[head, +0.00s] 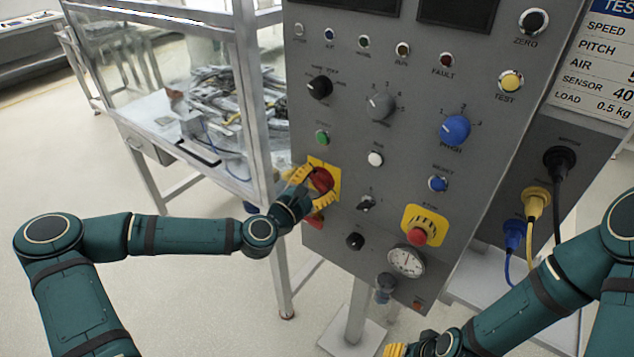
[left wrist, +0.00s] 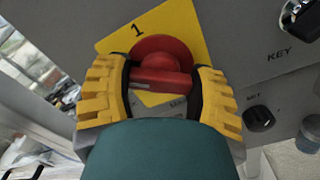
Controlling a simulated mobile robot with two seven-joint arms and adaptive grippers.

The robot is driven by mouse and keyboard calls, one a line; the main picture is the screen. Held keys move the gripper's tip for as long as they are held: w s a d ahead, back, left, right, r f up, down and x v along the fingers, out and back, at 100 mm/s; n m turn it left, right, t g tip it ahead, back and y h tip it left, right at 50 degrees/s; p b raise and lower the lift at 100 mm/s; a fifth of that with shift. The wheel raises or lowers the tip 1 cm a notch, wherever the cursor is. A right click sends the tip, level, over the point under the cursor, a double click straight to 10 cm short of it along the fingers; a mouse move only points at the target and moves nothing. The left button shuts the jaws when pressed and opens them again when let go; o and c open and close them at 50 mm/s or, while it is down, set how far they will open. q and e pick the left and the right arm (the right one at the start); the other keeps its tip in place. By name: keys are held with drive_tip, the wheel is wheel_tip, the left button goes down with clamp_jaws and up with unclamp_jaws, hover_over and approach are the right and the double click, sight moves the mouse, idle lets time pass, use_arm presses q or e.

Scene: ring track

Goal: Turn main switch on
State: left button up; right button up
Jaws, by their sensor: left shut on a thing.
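The main switch is a red rotary knob (head: 321,180) on a yellow plate (head: 330,168) at the left edge of the grey control panel (head: 335,235). In the left wrist view the red knob (left wrist: 163,65) has a bar-shaped handle lying about level, and the yellow plate (left wrist: 185,22) carries a "1" above it. My left gripper (head: 314,186) is shut on the knob, its yellow fingers (left wrist: 160,95) on either side of it. Part of the knob and plate is hidden by the fingers. My right gripper (head: 405,350) is partly cut off at the bottom edge, away from the panel.
The panel has a red stop button (head: 417,236) on a yellow plate, a gauge (head: 406,262), a green button (head: 322,137) and a blue knob (head: 455,129). Cables plug in at the right. A glass-walled cabinet (head: 190,90) stands close on the left. The floor at left is clear.

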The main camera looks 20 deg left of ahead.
use_arm(q)
drive_tip(key=m, duration=0.5)
drive_tip(key=shift+f+m, duration=0.1)
drive_tip(key=shift+m, duration=0.2)
drive_tip(key=m, duration=0.4)
drive_tip(key=shift+m+b, duration=0.3)
drive_tip(key=shift+m, duration=0.1)
drive_tip(key=o, duration=0.9)
drive_tip(key=shift+s, duration=0.1)
drive_tip(key=v, duration=0.7)
drive_tip(key=shift+s+a, duration=0.15)
drive_tip(key=shift+s, duration=0.05)
